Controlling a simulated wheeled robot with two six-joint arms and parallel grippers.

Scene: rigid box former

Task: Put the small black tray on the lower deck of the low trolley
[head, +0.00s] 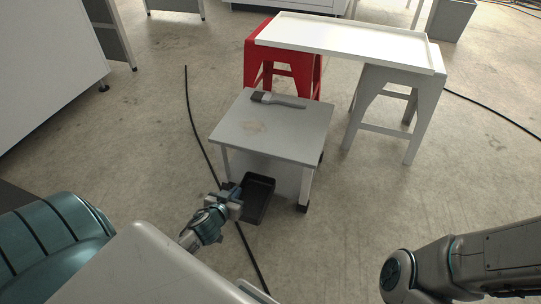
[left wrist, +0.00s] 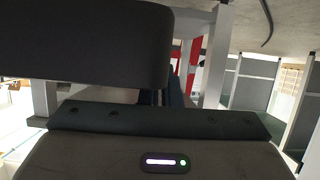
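The small black tray (head: 259,199) is at the front opening of the low trolley (head: 272,130), between its front legs. My left gripper (head: 236,196) is shut on the tray's left edge. In the left wrist view the tray (left wrist: 85,45) fills the upper left, close to the camera. The trolley's lower deck (head: 285,178) shows in part under the top deck, behind the tray. The tray's back end reaches toward the shade under the top; I cannot tell whether it touches the lower deck. My right gripper is not in view.
A brush (head: 278,100) lies on the trolley's top. Behind stand a red stool (head: 283,60) and a grey stool (head: 385,100) under a long white board (head: 345,38). A black cable (head: 200,140) runs along the floor left of the trolley.

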